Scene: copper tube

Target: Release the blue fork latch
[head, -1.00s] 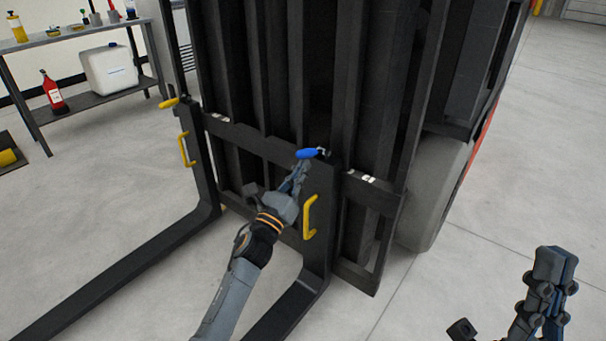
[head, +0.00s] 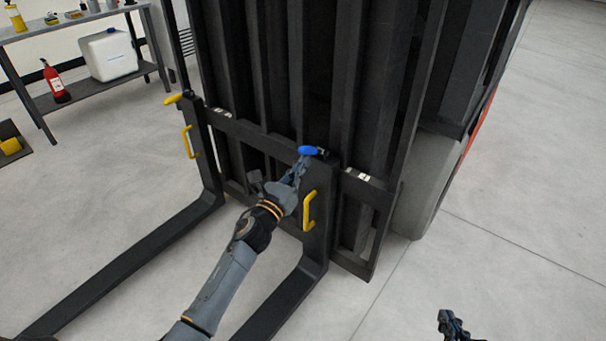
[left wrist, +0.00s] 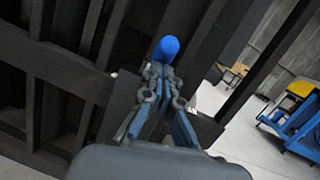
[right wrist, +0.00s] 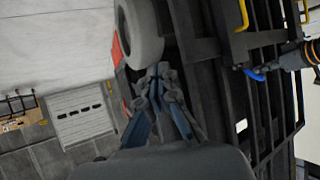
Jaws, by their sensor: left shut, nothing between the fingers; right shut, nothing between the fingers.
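The blue fork latch (head: 309,150) sits at the top of the right-hand fork (head: 318,215) of the forklift carriage. Its blue handle also shows in the left wrist view (left wrist: 166,50), just beyond my left fingertips, and in the right wrist view (right wrist: 254,75). My left gripper (head: 299,166) is shut and empty, with its tips right at the underside of the latch handle; I cannot tell whether they touch. It also shows in the left wrist view (left wrist: 158,72). My right gripper (head: 446,316) is low at the right, away from the forklift, and shut and empty in the right wrist view (right wrist: 158,72).
A yellow handle (head: 308,210) stands on the right-hand fork beside my left wrist. The left-hand fork has a yellow latch (head: 173,99) and a yellow handle (head: 188,141). A shelf table (head: 75,32) stands at the back left. The floor at right is clear.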

